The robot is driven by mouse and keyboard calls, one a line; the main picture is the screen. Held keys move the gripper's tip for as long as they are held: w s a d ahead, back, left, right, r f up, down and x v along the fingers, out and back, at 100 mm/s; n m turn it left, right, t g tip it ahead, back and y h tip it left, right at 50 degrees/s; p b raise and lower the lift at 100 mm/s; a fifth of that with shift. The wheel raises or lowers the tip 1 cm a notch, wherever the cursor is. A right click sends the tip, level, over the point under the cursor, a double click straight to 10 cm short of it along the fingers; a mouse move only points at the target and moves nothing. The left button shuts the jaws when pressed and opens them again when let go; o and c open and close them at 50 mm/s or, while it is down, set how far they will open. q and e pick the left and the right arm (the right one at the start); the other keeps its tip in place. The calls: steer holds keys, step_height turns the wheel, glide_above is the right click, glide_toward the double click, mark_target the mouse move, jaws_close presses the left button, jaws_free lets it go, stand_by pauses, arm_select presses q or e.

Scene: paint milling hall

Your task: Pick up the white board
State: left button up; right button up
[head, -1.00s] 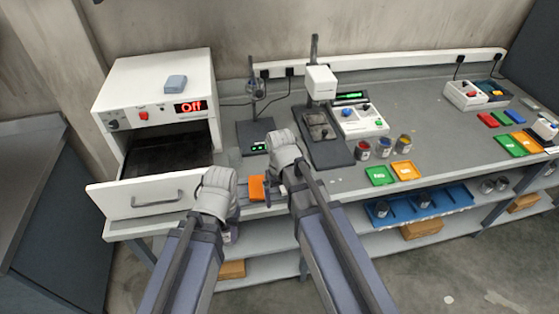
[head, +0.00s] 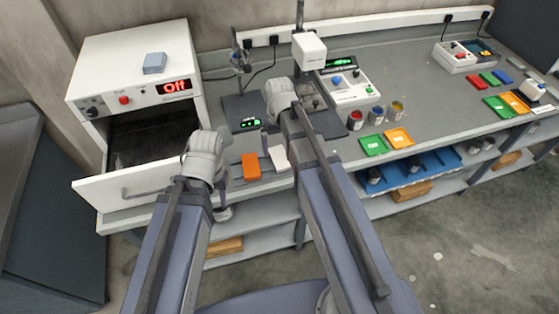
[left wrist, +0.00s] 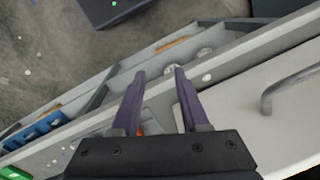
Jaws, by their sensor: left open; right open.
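A small flat white piece (head: 279,158), which looks like the white board, lies on the bench's front part beside an orange block (head: 251,166). In the left wrist view my left gripper (left wrist: 159,72) is open with nothing held, over the bench's front edge.
A dark stand with a white head (head: 309,50), paint cans (head: 375,115) and green and orange trays (head: 398,138) are to the right. Blue trays (head: 425,165) sit on the lower shelf.

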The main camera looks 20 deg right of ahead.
mark_target(280, 157)
steer(key=f+b, duration=0.5)
steer(key=shift+w+d+f, duration=0.1)
steer(key=shift+w+f, duration=0.05)
steer(key=shift+w, duration=0.05)
steer(key=c, duration=1.4)
